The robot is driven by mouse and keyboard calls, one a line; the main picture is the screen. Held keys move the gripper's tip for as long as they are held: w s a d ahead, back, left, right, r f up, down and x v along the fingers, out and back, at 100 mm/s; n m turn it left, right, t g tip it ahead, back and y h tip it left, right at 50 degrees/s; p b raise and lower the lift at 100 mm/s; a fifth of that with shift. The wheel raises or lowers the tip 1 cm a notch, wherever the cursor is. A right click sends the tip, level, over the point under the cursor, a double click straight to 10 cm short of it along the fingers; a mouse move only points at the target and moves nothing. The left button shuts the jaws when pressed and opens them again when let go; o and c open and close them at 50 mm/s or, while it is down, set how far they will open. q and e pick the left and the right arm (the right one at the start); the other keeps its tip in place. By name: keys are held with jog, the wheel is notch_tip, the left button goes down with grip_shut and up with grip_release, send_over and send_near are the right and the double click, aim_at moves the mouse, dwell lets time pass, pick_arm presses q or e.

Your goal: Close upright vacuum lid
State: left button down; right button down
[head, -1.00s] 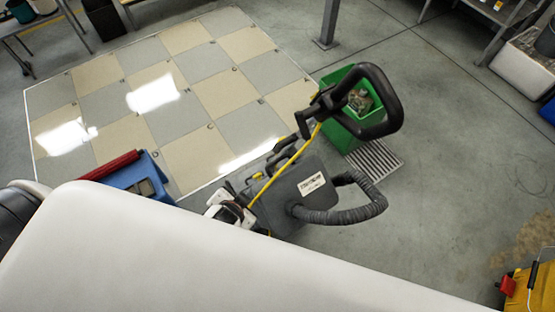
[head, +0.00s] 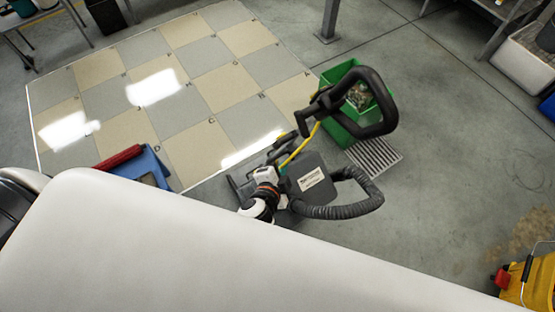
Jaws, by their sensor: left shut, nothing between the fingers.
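The upright vacuum stands in the middle of the head view, with a black loop handle (head: 378,112), a ribbed grey hose (head: 345,208) and a yellow cord (head: 298,152). Its dark grey lid (head: 315,174) carries a white label. I cannot tell from this angle how far the lid stands from the body. My left gripper (head: 278,180), white and black with an orange ring, is shut and empty at the left side of the lid. It hides part of the vacuum; contact is unclear. My right gripper is not in view.
A green bin (head: 345,82) with contents stands behind the vacuum, beside a floor grate (head: 374,156). A blue bucket (head: 148,165) with a red roller is at left. A yellow bucket (head: 525,285) is at lower right. Checkered floor (head: 190,95) lies open behind.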

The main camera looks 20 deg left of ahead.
aim_at(281, 155)
pick_arm(q)
jog(key=w+f, duration=0.1)
jog(key=a, duration=0.1)
jog(key=w+f, duration=0.1)
jog(key=shift+w+a+f, duration=0.25)
jog(key=shift+w+f, duration=0.05)
jog(key=shift+w, duration=0.05)
jog(key=shift+w+a+f, duration=0.3)
jog(key=shift+a+f, duration=0.15)
jog(key=shift+f, duration=0.05)
jog(key=shift+p, duration=0.3)
jog(key=shift+w+a, duration=0.1)
jog(key=shift+a, duration=0.05)
jog(key=shift+n+g+h, duration=0.4)
jog(key=shift+g, duration=0.1)
jog(key=w+a+f, duration=0.2)
jog(key=f, duration=0.1)
jog(key=shift+a+f+p, duration=0.1)
jog(key=shift+a+p, duration=0.2)
jog(key=shift+w+a+f+p, duration=0.25)
jog(key=shift+a+f+p, duration=0.1)
jog(key=shift+f+p, duration=0.1)
jog(key=shift+f, duration=0.1)
jog(key=shift+s, duration=0.1)
